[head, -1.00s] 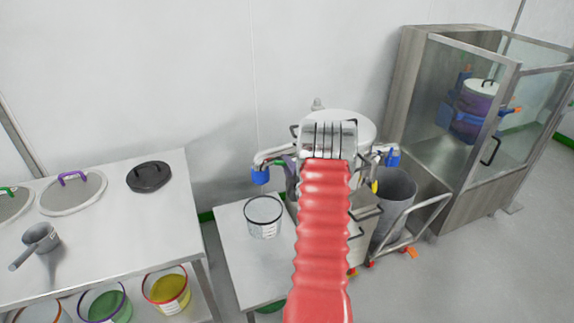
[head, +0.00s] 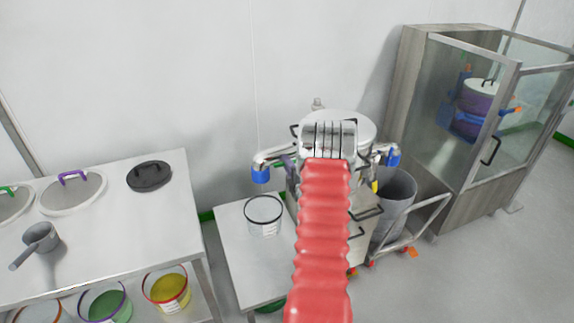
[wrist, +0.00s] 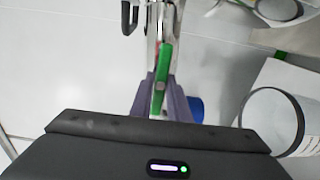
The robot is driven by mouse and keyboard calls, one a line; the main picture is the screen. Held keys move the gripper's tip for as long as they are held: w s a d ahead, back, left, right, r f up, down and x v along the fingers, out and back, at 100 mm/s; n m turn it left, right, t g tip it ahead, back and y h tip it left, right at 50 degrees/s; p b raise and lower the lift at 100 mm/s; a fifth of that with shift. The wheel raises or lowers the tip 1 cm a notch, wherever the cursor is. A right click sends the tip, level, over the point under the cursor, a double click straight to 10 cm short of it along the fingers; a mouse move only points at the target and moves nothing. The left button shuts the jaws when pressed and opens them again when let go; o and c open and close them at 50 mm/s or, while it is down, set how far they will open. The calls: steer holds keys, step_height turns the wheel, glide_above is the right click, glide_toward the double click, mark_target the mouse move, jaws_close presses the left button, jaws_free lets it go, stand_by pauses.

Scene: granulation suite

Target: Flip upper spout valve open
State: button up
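The green lever (wrist: 161,74) of a spout valve lies between the two purple-grey fingers of my gripper (wrist: 162,80) in the wrist view. The fingertips flank the lever closely; I cannot tell whether both touch it. The lever lies along a metal spout pipe (wrist: 153,30). In the head view the spout (head: 271,154) with a blue end cap (head: 260,175) sticks out left from a steel vessel (head: 365,130). My red arm hides the vessel's middle, and the lever does not show clearly there.
A white bucket (head: 264,228) stands on a low table (head: 238,258) below the spout. A second blue-capped spout (head: 392,158) is at the vessel's right, above a grey bin (head: 399,196) and a cart rail. A glass-fronted cabinet (head: 447,110) stands right; a lid-strewn bench (head: 120,215) left.

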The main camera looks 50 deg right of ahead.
steer(key=o, duration=0.4)
steer(key=shift+a+f, duration=0.1)
steer(key=shift+f, duration=0.05)
steer(key=shift+s, duration=0.1)
steer(key=v, duration=1.3)
steer(key=shift+s+a+f, duration=0.1)
steer(key=shift+s+a, duration=0.1)
